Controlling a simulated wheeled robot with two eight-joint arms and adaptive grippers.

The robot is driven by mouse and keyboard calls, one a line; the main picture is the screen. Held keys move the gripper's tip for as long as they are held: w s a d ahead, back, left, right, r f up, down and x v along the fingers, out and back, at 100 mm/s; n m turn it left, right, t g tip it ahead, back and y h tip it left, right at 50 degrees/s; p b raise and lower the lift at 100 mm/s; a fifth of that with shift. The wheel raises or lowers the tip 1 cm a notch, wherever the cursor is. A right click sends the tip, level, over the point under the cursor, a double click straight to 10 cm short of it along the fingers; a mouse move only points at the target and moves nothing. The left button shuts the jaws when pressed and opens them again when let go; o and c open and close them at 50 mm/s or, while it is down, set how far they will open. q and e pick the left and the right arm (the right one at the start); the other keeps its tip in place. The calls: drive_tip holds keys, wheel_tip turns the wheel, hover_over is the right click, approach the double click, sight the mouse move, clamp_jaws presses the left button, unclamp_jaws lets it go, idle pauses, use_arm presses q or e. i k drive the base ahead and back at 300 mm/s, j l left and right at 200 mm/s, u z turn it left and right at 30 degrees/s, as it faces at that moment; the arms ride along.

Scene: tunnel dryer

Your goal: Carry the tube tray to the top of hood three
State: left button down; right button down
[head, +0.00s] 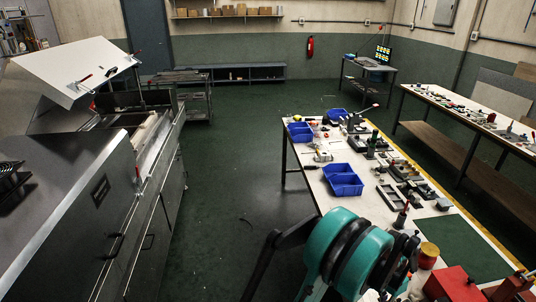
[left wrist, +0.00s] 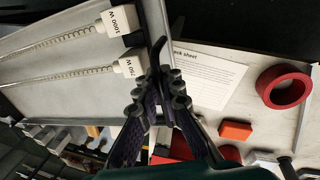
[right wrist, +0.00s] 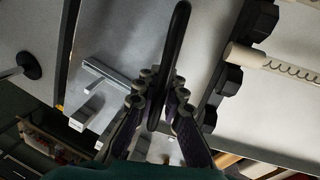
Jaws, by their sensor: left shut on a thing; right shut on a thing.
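The tube tray shows in both wrist views as a light grey tray. In the left wrist view the tray (left wrist: 60,60) carries two clear coiled tubes with white ends, marked 1000 W (left wrist: 118,20) and 750 W (left wrist: 130,66). My left gripper (left wrist: 163,85) is shut at the tray's end, where a dark bar shows. In the right wrist view the tray (right wrist: 270,110) holds a pale-ended coiled tube (right wrist: 245,57) by black holders. My right gripper (right wrist: 160,88) is shut on the tray's black loop handle (right wrist: 181,25). The head view shows neither gripper nor the tray. I cannot tell which hood is three.
A raised white hood panel (head: 70,72) with clamps on it stands over the steel dryer (head: 60,190) at left. A workbench (head: 325,210) with blue bins (head: 343,180) stands at right. A paper sheet (left wrist: 205,80) and red ring (left wrist: 284,87) lie near the tray.

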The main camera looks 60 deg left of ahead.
sight(46, 185)
drive_tip(key=u, duration=0.4)
drive_tip(key=j+u, duration=0.1)
drive_tip(key=u, duration=0.75)
drive_tip(key=j+u, duration=0.1)
drive_tip(key=u, duration=0.75)
drive_tip(key=j+u, duration=0.1)
drive_tip(key=u, duration=0.35)
drive_tip(key=i+u, duration=0.25)
drive_tip(key=i+l+z, duration=0.1)
drive_tip(key=i+z, duration=0.2)
drive_tip(key=i, duration=0.25)
drive_tip(key=i+z, duration=0.3)
drive_tip(key=i, duration=0.25)
drive_tip(key=i+j+z, duration=0.3)
drive_tip(key=i, duration=0.25)
drive_tip(key=i+j+z, duration=0.15)
drive_tip(key=i+z, duration=0.15)
drive_tip(key=i, duration=0.2)
drive_tip(key=i+z, duration=0.15)
drive_tip(key=z, duration=0.2)
drive_tip(key=i+z, duration=0.15)
drive_tip(key=z, duration=0.2)
drive_tip(key=i+j+z, duration=0.15)
drive_tip(key=z, duration=0.2)
drive_tip(key=i+l+u, duration=0.15)
drive_tip(key=u, duration=0.4)
drive_tip(key=i+l+u, duration=0.15)
drive_tip(key=u, duration=0.25)
drive_tip(key=l+u, duration=0.1)
drive_tip(key=u, duration=0.3)
